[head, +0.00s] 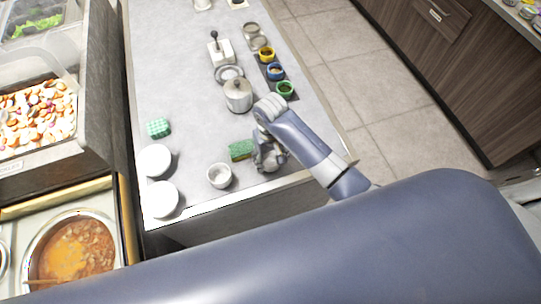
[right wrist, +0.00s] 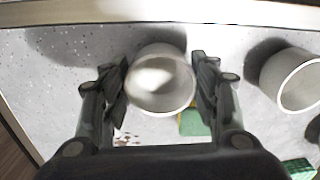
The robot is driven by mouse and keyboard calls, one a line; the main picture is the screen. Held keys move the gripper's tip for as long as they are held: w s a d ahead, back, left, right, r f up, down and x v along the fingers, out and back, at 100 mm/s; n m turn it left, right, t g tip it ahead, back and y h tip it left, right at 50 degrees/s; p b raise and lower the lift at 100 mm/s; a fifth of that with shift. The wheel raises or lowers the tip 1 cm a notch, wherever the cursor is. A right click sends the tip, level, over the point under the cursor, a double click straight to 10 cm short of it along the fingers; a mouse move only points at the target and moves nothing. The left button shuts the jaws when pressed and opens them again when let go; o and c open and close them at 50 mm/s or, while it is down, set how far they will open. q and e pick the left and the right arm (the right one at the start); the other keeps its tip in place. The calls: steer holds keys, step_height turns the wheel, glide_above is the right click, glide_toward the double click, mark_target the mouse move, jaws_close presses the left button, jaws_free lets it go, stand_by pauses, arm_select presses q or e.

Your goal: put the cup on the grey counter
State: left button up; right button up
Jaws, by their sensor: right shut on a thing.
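A white cup (right wrist: 160,80) is between the fingers of my right gripper (right wrist: 163,85), which is shut on its sides. In the head view my right gripper (head: 268,158) is over the near right part of the grey counter (head: 180,75), beside a green sponge (head: 241,150). The held cup is not clearly made out there behind the gripper. I cannot tell whether its base touches the counter. A second white cup (head: 219,175) stands to the left of the gripper; it also shows in the right wrist view (right wrist: 300,85). My left gripper is not in view.
Two white round dishes (head: 157,160) and a green checkered block (head: 158,127) are at left. A lidded metal jar (head: 238,96) and a dark tray (head: 266,67) with coloured sauce pots are farther back. The counter's middle left is clear.

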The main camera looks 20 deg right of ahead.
steer(key=o, duration=1.1)
steer(key=shift+f, duration=0.15)
step_height(320, 180, up, 6)
steer(key=r+b, duration=0.1)
steer(key=b, duration=0.1)
step_height(320, 180, up, 5)
steer(key=p, duration=0.2)
glide_above(270, 164)
steer(key=shift+s+r, duration=0.15)
steer(key=shift+s, duration=0.05)
